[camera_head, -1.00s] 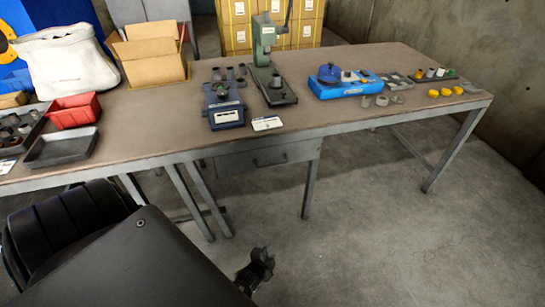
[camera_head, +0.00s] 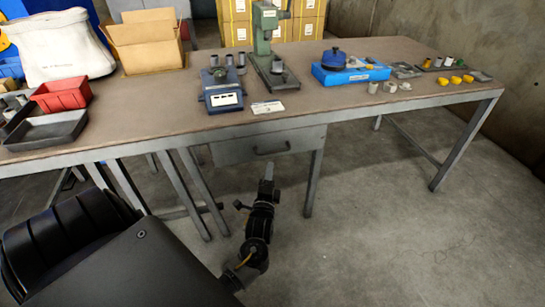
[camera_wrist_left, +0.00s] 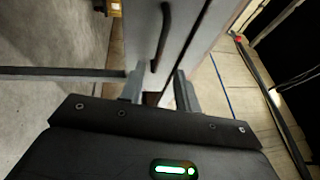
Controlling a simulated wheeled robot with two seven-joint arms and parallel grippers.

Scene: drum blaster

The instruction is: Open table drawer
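The grey table drawer (camera_head: 230,152) hangs under the table's front edge, and its front looks flush, as if closed. Its dark bar handle (camera_head: 271,151) runs across the middle of the front. My left gripper (camera_head: 268,172) is just below and in front of the handle in the head view. In the left wrist view, the two fingers of the left gripper (camera_wrist_left: 159,90) are apart with nothing between them. The handle (camera_wrist_left: 163,38) shows there beyond the fingertips, on the drawer front (camera_wrist_left: 143,35), not touched. My right gripper is not in view.
The long table (camera_head: 350,105) carries a blue device (camera_head: 222,92), a green press (camera_head: 266,40), a blue fixture (camera_head: 345,74) and a red bin (camera_head: 62,95). A table leg (camera_head: 314,180) stands right of the gripper. The floor in front is clear.

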